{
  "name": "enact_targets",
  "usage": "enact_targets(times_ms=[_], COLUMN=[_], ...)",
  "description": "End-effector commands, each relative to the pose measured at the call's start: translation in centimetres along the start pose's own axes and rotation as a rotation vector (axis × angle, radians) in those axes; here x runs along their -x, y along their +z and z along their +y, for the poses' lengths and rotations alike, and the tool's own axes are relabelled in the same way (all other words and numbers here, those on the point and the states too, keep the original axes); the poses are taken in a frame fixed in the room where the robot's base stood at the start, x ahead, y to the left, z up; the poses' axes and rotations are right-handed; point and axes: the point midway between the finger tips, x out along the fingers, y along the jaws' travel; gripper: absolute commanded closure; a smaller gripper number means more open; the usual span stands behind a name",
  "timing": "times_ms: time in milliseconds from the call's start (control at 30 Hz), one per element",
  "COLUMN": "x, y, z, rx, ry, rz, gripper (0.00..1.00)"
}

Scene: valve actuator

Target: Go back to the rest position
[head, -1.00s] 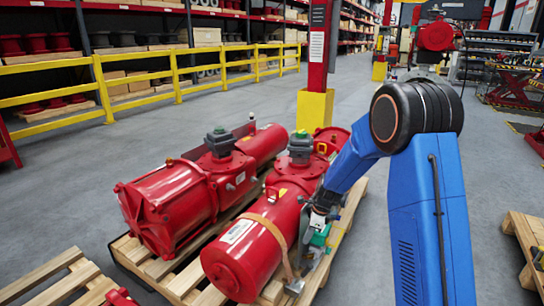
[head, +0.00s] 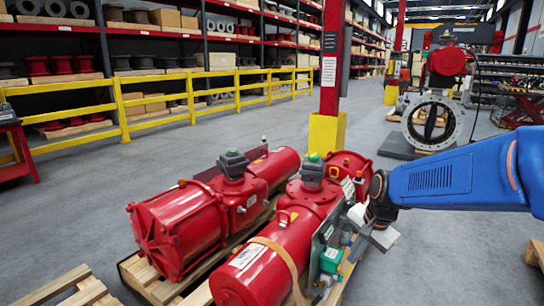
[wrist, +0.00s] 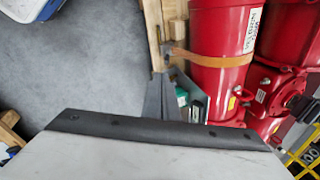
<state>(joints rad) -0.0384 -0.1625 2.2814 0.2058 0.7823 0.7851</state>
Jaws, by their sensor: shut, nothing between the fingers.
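My gripper shows in the wrist view (wrist: 160,80) as a narrow grey wedge, its fingers together and empty. It appears over the edge of the pallet, beside the red actuator with the tan strap. In the head view my blue arm (head: 450,180) reaches in from the right edge. Its dark wrist and pale end parts are at the actuator's right side, and the fingers cannot be made out clearly there. The near red actuator (head: 262,262) lies on the pallet with a green box (head: 331,260) on its side. I cannot tell whether anything touches.
A second red actuator (head: 172,228) lies to the left. A red post with a yellow base (head: 326,132) stands behind. A yellow railing (head: 190,99) and shelves line the back left. A large flanged valve (head: 432,122) stands back right. Grey floor is open on the left.

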Motion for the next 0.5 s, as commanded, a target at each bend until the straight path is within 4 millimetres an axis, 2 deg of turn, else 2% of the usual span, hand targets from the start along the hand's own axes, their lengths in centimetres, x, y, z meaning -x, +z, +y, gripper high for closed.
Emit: enact_targets(times_ms=[33, 200, 500], x=[1.2, 4.1, 8.0], y=[0.6, 2.4, 5.8], z=[0.9, 4.1, 9.9], rx=[0.045, 0.212, 0.498], ry=[-0.006, -0.009, 0.003], rz=[0.013, 0.050, 0.121], gripper=[1.00, 1.00, 1.00])
